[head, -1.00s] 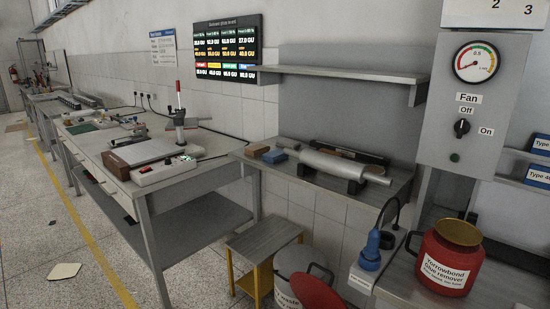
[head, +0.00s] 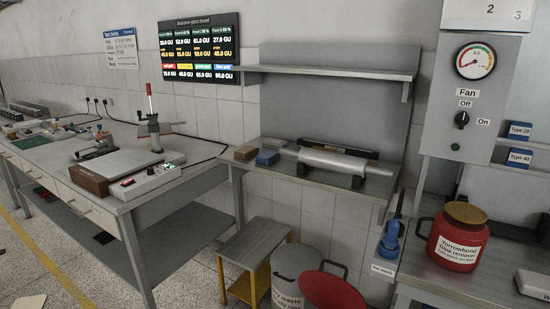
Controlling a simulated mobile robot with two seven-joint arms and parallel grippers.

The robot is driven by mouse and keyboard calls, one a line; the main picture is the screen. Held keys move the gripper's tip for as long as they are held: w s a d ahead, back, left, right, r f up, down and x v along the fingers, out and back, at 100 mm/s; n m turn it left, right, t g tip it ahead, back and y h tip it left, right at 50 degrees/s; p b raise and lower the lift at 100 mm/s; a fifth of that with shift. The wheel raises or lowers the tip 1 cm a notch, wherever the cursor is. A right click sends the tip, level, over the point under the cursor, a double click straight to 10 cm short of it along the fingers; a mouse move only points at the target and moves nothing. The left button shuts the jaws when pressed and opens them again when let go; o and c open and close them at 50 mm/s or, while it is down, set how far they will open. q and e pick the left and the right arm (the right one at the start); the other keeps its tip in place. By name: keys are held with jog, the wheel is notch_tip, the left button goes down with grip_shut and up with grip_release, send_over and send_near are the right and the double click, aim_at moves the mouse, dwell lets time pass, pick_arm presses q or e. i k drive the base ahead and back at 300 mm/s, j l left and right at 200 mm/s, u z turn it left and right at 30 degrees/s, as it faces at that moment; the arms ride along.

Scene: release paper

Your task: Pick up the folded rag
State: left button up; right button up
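I cannot make out a folded rag for certain. A small blue block-like item (head: 267,158) lies on the grey roller bench (head: 310,183), left of the metal roller (head: 335,162); I cannot tell whether it is cloth. A brown block (head: 245,152) lies just left of it. Neither of my grippers is in view.
A red glue remover pot (head: 456,243) stands on the right counter, with a blue tool (head: 390,238) at its left. A waste bin (head: 290,268), red lid (head: 333,292) and low stool (head: 248,243) stand below. A wall shelf (head: 330,68) overhangs the roller bench.

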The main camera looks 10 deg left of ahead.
aim_at(269, 157)
jog(key=j+z, duration=0.45)
jog(key=j, duration=0.6)
jog(key=i+j+z, duration=0.1)
jog(key=j+z, duration=0.15)
jog(key=j, duration=0.25)
jog(key=j+z, duration=0.2)
jog(key=j, duration=0.3)
jog(key=i+j+z, duration=0.15)
jog(key=j, duration=0.2)
jog(key=i+j+z, duration=0.2)
jog(key=j+z, duration=0.15)
jog(key=j, duration=0.3)
